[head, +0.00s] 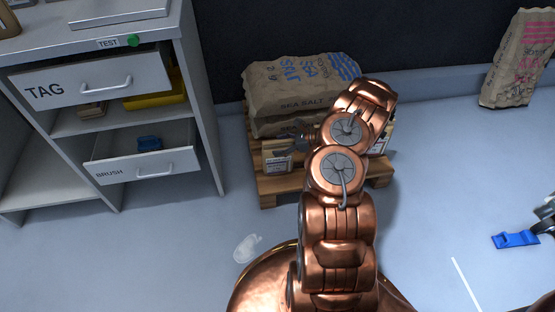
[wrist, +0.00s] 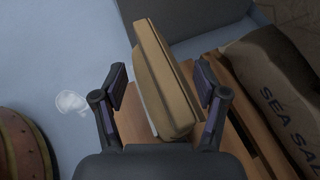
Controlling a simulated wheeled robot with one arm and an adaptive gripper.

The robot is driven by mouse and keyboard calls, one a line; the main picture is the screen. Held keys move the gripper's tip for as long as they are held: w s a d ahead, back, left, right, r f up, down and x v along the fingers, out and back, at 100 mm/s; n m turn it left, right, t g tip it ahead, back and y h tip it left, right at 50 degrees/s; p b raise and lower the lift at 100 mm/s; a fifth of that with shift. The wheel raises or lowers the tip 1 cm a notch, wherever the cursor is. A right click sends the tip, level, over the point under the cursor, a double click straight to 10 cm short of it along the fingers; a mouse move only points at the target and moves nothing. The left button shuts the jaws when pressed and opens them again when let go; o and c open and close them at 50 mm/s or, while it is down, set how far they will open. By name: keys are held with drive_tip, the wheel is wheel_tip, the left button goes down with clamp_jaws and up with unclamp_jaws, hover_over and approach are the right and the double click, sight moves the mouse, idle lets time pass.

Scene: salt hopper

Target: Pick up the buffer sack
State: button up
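Sea salt sacks (head: 300,88) lie stacked on a wooden pallet (head: 330,189). One sack also shows at the right of the wrist view (wrist: 280,90). A small tan pack with a pale label (head: 277,157) stands at the pallet's left front. My gripper (head: 292,136) is just above it, partly hidden by my arm. In the wrist view, my gripper (wrist: 160,84) is open, its fingers on either side of a tan, box-like pack (wrist: 168,95), with a gap on the left. I cannot read a label naming the buffer sack.
A sack with pink print (head: 518,62) leans on the wall at the far right. A grey cabinet with open TAG (head: 95,88) and BRUSH (head: 142,165) drawers stands left.

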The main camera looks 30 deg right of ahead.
clamp_jaws()
idle(0.4)
drive_tip(key=shift+r, duration=0.1)
